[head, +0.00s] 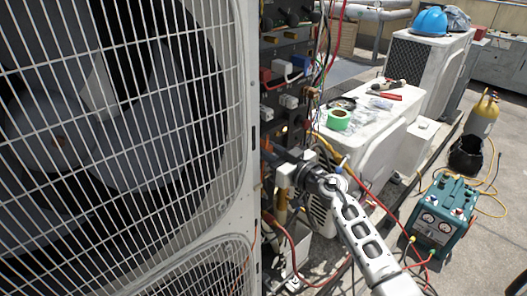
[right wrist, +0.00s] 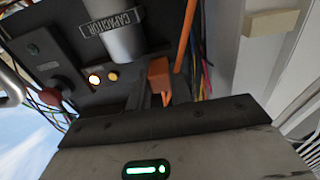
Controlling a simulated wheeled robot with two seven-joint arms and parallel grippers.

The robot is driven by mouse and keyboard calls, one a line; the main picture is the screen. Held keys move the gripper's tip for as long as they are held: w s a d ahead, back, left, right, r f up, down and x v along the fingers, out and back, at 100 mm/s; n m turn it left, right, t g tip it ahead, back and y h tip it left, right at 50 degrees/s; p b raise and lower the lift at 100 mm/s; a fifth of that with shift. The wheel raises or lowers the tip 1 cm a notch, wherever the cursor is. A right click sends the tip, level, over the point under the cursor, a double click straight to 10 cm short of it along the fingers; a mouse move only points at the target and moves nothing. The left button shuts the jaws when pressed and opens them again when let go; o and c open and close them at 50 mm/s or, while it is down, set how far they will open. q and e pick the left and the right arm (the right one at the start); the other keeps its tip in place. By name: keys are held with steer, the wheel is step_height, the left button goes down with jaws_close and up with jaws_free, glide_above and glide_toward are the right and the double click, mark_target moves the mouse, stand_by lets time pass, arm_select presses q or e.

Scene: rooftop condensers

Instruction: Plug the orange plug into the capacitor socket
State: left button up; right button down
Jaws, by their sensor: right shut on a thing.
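The orange plug (right wrist: 159,76) shows in the right wrist view, held at the dark fingers of my right gripper (right wrist: 154,88). An orange cable (right wrist: 184,35) runs upward just beside it. The grey cylinder labelled CAPACITOR (right wrist: 118,38) stands on the dark panel, up and left of the plug. I cannot make out the socket opening or tell whether the plug touches it. In the head view my right gripper (head: 272,152) reaches left into the open electrical bay beside the fan unit; the plug is hard to make out there. My left gripper is not in view.
The condenser with its fan grille (head: 120,110) fills the left. Loose wires (head: 325,50) hang in the bay. A white unit (head: 375,125) with green tape (head: 339,119) stands behind my right arm. Lit lamps (right wrist: 95,79) and a red button (right wrist: 50,96) are on the panel.

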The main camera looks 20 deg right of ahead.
steer(key=c, duration=1.2)
jaws_free()
steer(key=shift+w, duration=0.1)
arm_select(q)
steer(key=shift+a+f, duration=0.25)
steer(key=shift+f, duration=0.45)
arm_select(e)
steer(key=v, duration=1.6)
steer(key=shift+a, duration=0.15)
